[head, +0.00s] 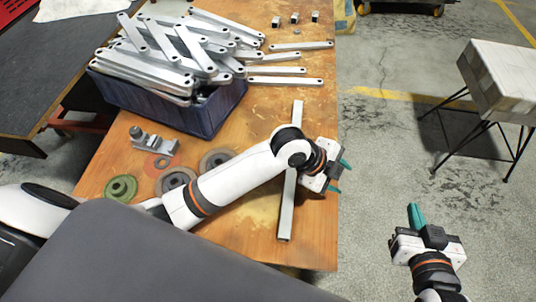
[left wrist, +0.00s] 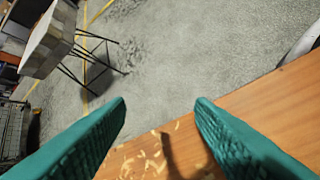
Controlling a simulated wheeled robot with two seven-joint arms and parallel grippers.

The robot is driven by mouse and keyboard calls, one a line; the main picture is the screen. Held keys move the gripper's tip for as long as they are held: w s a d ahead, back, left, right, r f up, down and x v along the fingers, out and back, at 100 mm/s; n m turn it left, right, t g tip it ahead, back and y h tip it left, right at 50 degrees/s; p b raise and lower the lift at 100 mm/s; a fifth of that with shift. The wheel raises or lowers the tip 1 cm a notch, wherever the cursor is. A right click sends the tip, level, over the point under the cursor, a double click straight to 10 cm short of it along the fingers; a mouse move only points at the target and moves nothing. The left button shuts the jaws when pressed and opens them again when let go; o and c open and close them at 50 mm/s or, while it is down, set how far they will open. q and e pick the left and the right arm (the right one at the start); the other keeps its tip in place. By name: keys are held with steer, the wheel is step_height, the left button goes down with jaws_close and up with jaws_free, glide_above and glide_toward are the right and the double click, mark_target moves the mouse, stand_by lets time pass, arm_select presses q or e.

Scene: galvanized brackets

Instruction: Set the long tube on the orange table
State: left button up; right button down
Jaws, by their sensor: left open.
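The long tube (head: 286,205) is a grey metal bar lying lengthwise on the orange wooden table (head: 250,245), near its right edge. My left forearm crosses above it and hides its middle. My left gripper (head: 341,176) is open and empty, to the right of the tube at the table's right edge. In the left wrist view its teal fingers (left wrist: 160,115) are spread, with the table (left wrist: 265,105) and floor beyond and no tube between them. My right gripper (head: 415,215) is over the floor to the right of the table; its teal fingers overlap, so its opening is unclear.
A dark blue crate (head: 205,122) heaped with galvanized brackets (head: 175,50) fills the table's far left. Loose brackets (head: 285,81), several round parts (head: 175,180) and a metal fitting (head: 152,140) lie nearby. A box on a black stand (head: 500,85) is at right. Open floor lies between.

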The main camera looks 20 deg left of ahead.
arm_select(q)
steer(key=s+a+r+n+t+y, duration=0.2)
steer(key=s+a+r+n+t, duration=0.1)
steer(key=a+n, duration=0.4)
steer(key=s+a+r+n+t+y, duration=0.2)
steer(key=s+a+r+n+t, duration=0.2)
steer(key=n, duration=0.7)
steer(key=a+t, duration=0.2)
steer(key=a, duration=0.2)
steer(key=shift+a, duration=0.3)
